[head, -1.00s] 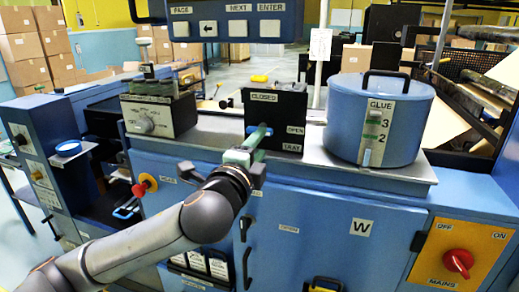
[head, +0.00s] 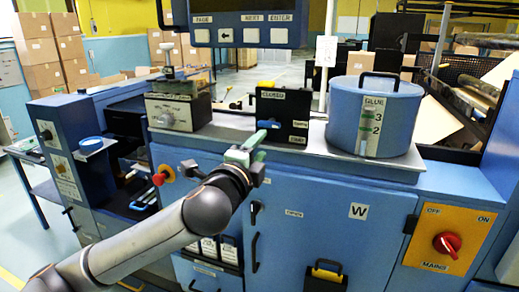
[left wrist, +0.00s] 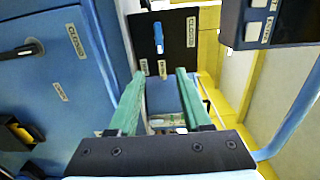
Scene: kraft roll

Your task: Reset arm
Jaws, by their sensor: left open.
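My left gripper (head: 246,150), with green fingers, is in front of the blue machine, just below and in front of a black box (head: 297,108) with a blue lever (head: 268,124). In the left wrist view the gripper (left wrist: 160,76) has its fingers apart with nothing between them. The black box (left wrist: 178,50) and its blue lever (left wrist: 158,38) show beyond the fingertips, clear of them. The lever's label reads CLOSED at the top and OPEN at the right side in the head view. My right gripper is not in view.
A blue glue pot (head: 374,117) stands on the machine top to the right. A grey and black device (head: 178,108) with a dial stands to the left. A control panel (head: 243,25) hangs above. A red mains switch (head: 446,244) is at the lower right.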

